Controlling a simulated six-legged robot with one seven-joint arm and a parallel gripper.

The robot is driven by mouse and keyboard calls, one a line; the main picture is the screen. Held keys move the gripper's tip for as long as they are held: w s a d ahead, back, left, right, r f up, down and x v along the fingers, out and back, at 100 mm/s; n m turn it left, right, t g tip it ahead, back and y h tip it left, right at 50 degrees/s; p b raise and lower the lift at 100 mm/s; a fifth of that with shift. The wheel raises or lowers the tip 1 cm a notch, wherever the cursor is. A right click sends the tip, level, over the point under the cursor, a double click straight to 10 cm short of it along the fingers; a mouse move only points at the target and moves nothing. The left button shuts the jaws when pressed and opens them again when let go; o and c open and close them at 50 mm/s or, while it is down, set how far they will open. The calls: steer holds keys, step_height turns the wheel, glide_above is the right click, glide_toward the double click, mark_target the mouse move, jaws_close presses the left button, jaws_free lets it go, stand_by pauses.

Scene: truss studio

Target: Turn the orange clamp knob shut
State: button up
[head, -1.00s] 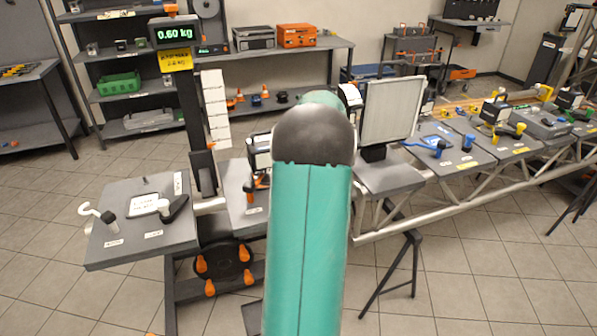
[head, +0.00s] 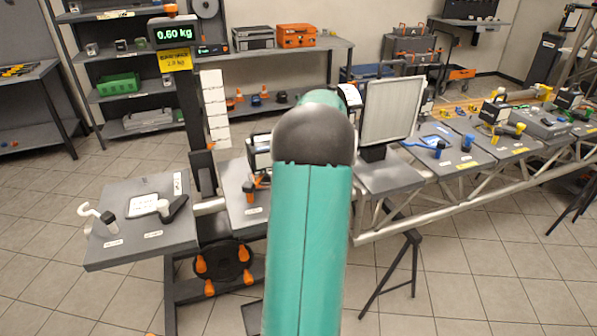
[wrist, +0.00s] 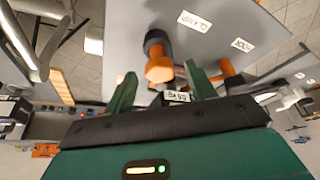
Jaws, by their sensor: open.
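The orange clamp knob (wrist: 159,68), with a dark round part at one end, stands out from a grey plate (wrist: 150,15) in the wrist view, near a label reading CLAMP. My gripper (wrist: 160,72) is open, its two green fingers pointing at the plate. The knob appears between the fingertips with gaps on both sides, and neither finger visibly touches it. I cannot tell how deep it sits between them. A second orange part (wrist: 231,76) is just right of the right finger. In the head view my green arm hides the gripper and part of this station.
In the head view a grey panel (head: 151,221) with a white hook and black handle is at left. An upright light panel (head: 391,108) stands right of my arm. More stations line the truss (head: 470,190) to the right. Open tiled floor (head: 490,280) lies in front.

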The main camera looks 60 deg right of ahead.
steer(key=v, duration=1.3)
steer(key=shift+r, duration=0.2)
steer(key=w+a+r, duration=0.2)
steer(key=w+a, duration=0.3)
steer(key=a, duration=0.4)
steer(key=w+a+r, duration=0.1)
steer(key=w+a, duration=0.3)
steer(key=a, duration=0.5)
steer(key=w+a+r, duration=0.2)
steer(key=w+a, duration=0.3)
steer(key=a, duration=0.4)
steer(key=s+a+f, duration=0.1)
steer(key=s+a, duration=0.2)
steer(key=a, duration=0.7)
steer(key=s+a+f+n, duration=0.1)
steer(key=s+a+f, duration=0.1)
steer(key=a, duration=0.8)
steer(key=s+a+f+t, duration=0.1)
steer(key=s+a+f, duration=0.1)
steer(key=a, duration=0.8)
steer(key=shift+s+f+n+y, duration=0.15)
steer(key=shift+s+n+y, duration=0.2)
steer(key=shift+s, duration=0.45)
